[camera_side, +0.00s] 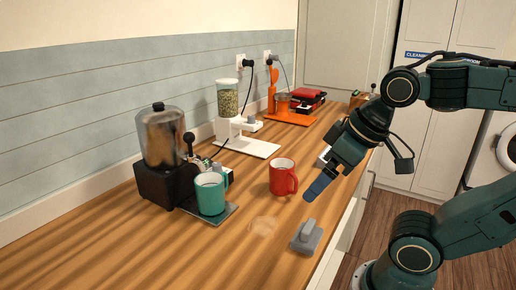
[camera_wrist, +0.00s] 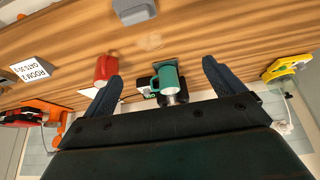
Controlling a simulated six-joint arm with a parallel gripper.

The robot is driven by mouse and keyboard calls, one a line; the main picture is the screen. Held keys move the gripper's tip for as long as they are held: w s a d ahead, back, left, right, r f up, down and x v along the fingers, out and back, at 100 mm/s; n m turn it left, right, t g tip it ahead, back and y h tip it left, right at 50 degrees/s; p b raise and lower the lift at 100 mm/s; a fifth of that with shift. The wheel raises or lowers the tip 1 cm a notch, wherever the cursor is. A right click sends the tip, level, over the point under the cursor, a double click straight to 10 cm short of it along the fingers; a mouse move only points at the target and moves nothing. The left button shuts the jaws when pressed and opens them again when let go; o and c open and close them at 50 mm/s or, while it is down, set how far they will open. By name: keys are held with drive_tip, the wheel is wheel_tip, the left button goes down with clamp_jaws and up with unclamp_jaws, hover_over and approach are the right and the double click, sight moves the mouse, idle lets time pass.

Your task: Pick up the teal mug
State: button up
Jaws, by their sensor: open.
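The teal mug (camera_side: 210,194) stands upright on the dark tray (camera_side: 222,214) of a black and silver drink machine at the left of the counter. In the wrist view the teal mug (camera_wrist: 167,77) shows between my two fingers, farther off. My gripper (camera_side: 316,187) is above the counter's front edge, to the right of the mug and well apart from it. In the wrist view my gripper (camera_wrist: 160,80) has its fingers spread wide with nothing between them.
A red mug (camera_side: 282,177) stands on the counter between my gripper and the teal mug. A grey block-like object (camera_side: 306,236) lies near the front edge. The drink machine (camera_side: 162,150) rises behind the teal mug. A white grain dispenser (camera_side: 229,115) stands farther back.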

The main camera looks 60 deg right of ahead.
idle(0.3)
wheel_tip(320, 180, up, 4)
drive_tip(key=n+g+y, duration=0.3)
drive_tip(key=n, duration=0.7)
hover_over(211, 187)
drive_tip(key=s+d, duration=0.3)
drive_tip(key=s, duration=0.2)
drive_tip(key=w+d+f+n+y, duration=0.1)
drive_tip(key=w+d+f+n, duration=0.2)
drive_tip(key=w+d, duration=0.2)
drive_tip(key=shift+w+f+n+g, duration=0.3)
drive_tip(key=shift+f+g, duration=0.05)
drive_tip(key=shift+g, duration=0.05)
drive_tip(key=x, duration=0.8)
drive_tip(key=shift+f, duration=0.25)
